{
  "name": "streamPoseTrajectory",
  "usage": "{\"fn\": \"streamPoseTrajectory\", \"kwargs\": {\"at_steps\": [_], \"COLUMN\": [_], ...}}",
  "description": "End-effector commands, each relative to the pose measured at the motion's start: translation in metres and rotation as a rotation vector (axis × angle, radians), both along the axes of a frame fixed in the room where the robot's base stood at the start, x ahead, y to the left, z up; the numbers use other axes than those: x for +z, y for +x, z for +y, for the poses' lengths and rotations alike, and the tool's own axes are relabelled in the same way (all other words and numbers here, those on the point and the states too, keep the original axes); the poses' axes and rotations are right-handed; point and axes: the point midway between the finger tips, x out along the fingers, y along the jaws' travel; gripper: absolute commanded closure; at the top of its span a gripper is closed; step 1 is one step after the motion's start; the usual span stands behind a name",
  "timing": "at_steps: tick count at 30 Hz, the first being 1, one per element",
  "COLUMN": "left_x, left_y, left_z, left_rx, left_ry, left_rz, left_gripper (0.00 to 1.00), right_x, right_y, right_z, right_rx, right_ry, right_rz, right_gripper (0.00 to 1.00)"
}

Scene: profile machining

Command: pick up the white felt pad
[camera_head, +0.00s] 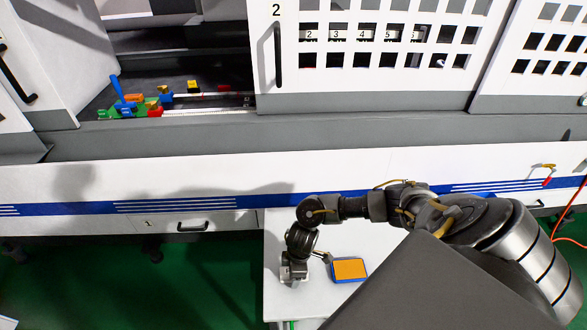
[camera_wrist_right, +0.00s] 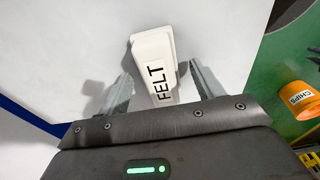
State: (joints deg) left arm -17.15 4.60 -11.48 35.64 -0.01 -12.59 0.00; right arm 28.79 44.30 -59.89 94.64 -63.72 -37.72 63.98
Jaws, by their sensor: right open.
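The white felt pad (camera_wrist_right: 153,47) is a white block marked FELT in black letters. In the right wrist view it lies on the white table top, its near end between the two fingers. My right gripper (camera_wrist_right: 160,70) is open, with one finger on each side of the pad. A gap shows on both sides. In the head view my right gripper (camera_head: 293,272) points down over the left part of the small white table, and I cannot make out the pad there. My left gripper is not in view.
A blue-edged tray with an orange surface (camera_head: 349,269) lies on the white table (camera_head: 310,308), right of my gripper. An orange container labelled CHIPS (camera_wrist_right: 299,98) stands beyond the table edge. A large white machine (camera_head: 360,70) stands behind.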

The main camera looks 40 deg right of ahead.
Motion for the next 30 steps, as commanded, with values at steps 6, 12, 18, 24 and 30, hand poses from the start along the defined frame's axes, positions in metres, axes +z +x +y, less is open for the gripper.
{"fn": "streamPoseTrajectory", "kwargs": {"at_steps": [6,12,18,24,30], "left_x": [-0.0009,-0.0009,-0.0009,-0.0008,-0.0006], "left_y": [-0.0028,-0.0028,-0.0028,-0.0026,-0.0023], "left_z": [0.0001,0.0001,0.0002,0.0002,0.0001], "left_rx": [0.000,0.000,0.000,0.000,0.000], "left_ry": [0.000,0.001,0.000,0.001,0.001], "left_rz": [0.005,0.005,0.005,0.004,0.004], "left_gripper": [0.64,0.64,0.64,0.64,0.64], "right_x": [-0.0056,-0.0053,-0.0051,-0.0050,-0.0002], "right_y": [-0.0002,-0.0001,-0.0001,0.0001,0.0007], "right_z": [0.0002,0.0002,0.0001,0.0001,0.0004], "right_rx": [0.000,0.000,0.000,0.000,0.001], "right_ry": [-0.001,-0.001,-0.001,0.000,0.000], "right_rz": [0.001,0.001,0.001,0.000,-0.001], "right_gripper": [0.34,0.48,0.74,0.82,0.82]}}
